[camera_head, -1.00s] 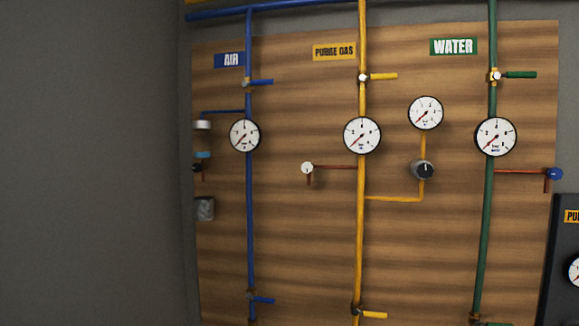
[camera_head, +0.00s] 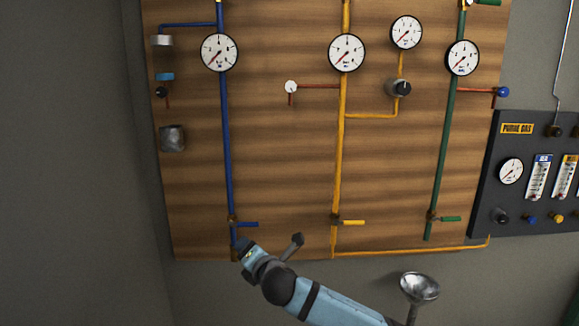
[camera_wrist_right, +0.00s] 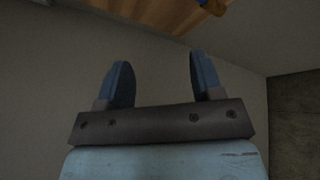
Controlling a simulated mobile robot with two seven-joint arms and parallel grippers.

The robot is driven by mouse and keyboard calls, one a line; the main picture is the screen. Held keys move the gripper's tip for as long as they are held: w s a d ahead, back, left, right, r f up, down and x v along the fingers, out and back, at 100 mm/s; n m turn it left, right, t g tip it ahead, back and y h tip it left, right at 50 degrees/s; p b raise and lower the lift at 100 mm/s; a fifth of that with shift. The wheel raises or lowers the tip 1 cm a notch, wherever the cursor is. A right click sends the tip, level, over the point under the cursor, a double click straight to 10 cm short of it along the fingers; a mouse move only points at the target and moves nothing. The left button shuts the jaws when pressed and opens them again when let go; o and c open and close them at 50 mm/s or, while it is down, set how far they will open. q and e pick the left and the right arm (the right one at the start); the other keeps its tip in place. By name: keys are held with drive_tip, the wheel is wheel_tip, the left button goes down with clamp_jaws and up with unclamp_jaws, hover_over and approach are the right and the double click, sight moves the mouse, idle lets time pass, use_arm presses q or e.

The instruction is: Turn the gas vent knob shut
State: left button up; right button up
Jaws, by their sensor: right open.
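A small white round knob (camera_head: 290,87) sits at the left end of a thin red-brown branch off the yellow purge gas pipe (camera_head: 338,180), with a short outlet pointing down. I take it as the gas vent knob. A larger dark knob (camera_head: 398,88) sits on the yellow loop right of the pipe. My right gripper (camera_head: 245,252) is below and left of the white knob, near the lower end of the blue pipe. In the right wrist view its two blue fingers (camera_wrist_right: 155,80) stand apart with nothing between them. My left gripper is out of view.
The wooden board (camera_head: 285,190) carries gauges, a blue pipe (camera_head: 226,140) and a green pipe (camera_head: 446,140). Yellow handle (camera_head: 352,222) and blue handle (camera_head: 248,224) stick out low. A dark panel (camera_head: 520,215) is at right; a metal funnel (camera_head: 419,287) stands below.

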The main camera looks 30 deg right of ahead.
drive_tip(key=w+d+r+n+t+h, duration=0.1)
drive_tip(key=w+d+r+n+h, duration=0.15)
drive_tip(key=r, duration=0.45)
drive_tip(key=w+d+r+n+t+h, duration=0.1)
drive_tip(key=w+d+r, duration=0.15)
drive_tip(key=r, duration=0.45)
drive_tip(key=n+h, duration=0.2)
drive_tip(key=h, duration=0.5)
approach(291, 88)
drive_tip(key=shift+t, duration=0.4)
drive_tip(key=p+x, duration=0.2)
drive_tip(key=x, duration=0.3)
drive_tip(key=p+x, duration=0.1)
drive_tip(key=x, duration=0.5)
drive_tip(key=shift+w+d+f+p, duration=0.1)
drive_tip(key=shift+d+f+p, duration=0.1)
drive_tip(key=shift+p, duration=0.2)
drive_tip(key=shift+w+d+r, duration=0.1)
drive_tip(key=shift+w+d, duration=0.05)
drive_tip(key=shift+w, duration=0.15)
drive_tip(key=shift+w+d, duration=0.15)
drive_tip(key=shift+w, duration=0.05)
drive_tip(key=shift+c, duration=0.5)
drive_tip(key=c, duration=0.8)
